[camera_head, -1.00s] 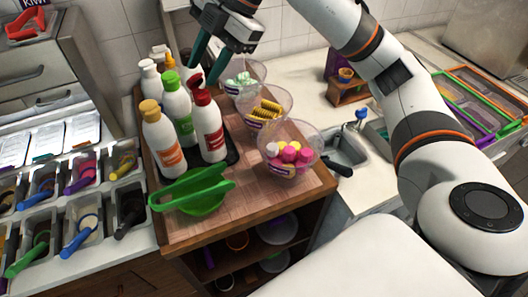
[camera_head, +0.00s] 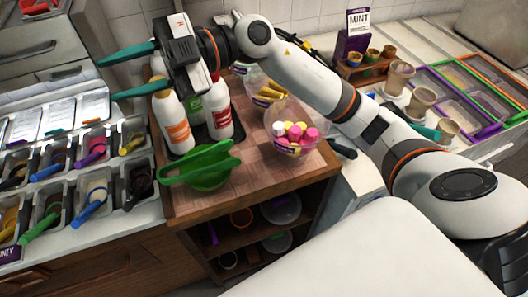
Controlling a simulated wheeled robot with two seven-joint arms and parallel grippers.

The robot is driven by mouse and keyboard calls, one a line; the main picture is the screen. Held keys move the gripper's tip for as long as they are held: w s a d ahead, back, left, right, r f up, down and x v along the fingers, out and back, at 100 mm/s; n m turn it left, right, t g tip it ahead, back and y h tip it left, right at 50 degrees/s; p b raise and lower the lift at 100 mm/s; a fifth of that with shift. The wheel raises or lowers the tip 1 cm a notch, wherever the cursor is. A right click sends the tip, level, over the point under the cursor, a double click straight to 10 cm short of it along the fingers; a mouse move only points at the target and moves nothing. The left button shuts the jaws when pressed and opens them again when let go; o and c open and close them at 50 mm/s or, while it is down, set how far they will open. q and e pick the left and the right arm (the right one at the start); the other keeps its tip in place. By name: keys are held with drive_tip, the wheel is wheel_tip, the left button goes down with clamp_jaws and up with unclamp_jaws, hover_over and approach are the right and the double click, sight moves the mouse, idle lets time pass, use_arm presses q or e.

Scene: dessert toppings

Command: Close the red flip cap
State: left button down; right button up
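The bottle with the red label (camera_head: 219,122) stands upright on the wooden counter. Its top is largely hidden behind my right gripper and wrist, with only a sliver of the red cap (camera_head: 215,77) showing, so I cannot tell how its lid sits. My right gripper (camera_head: 107,77) is open and empty, its two teal fingers pointing left above and in front of the bottles. The fingertips are left of the red-capped bottle, over the topping trays side. My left gripper is not in view.
An orange-label bottle (camera_head: 174,124) and a partly hidden green-label bottle (camera_head: 193,104) stand beside the red one. A clear bowl of pink and yellow sweets (camera_head: 294,146) is to the right. Topping bins (camera_head: 90,190) fill the left.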

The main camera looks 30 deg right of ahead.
drive_tip(key=w+d+m+t+h, duration=0.1)
drive_tip(key=w+d+m+t, duration=0.15)
drive_tip(key=m+t, duration=0.55)
drive_tip(key=w+d+m+t, duration=0.25)
drive_tip(key=m+t, duration=0.35)
drive_tip(key=t, duration=0.3)
drive_tip(key=w+d+f+m+t+h, duration=0.1)
drive_tip(key=d+f+m+t+h, duration=0.2)
drive_tip(key=d+f+m+h, duration=0.65)
drive_tip(key=s+d+f+m+g+h, duration=0.1)
drive_tip(key=s+f+g+h, duration=0.3)
drive_tip(key=f, duration=0.8)
drive_tip(key=s+d+f+m+g+h, duration=0.1)
drive_tip(key=s+f+g+h, duration=0.3)
drive_tip(key=s+f+g, duration=0.3)
wheel_tip(320, 180, down, 5)
drive_tip(key=shift+s+d+f+g+h, duration=0.1)
drive_tip(key=shift+s+d+g+h, duration=0.25)
drive_tip(key=shift+s, duration=0.85)
drive_tip(key=shift+m, duration=0.25)
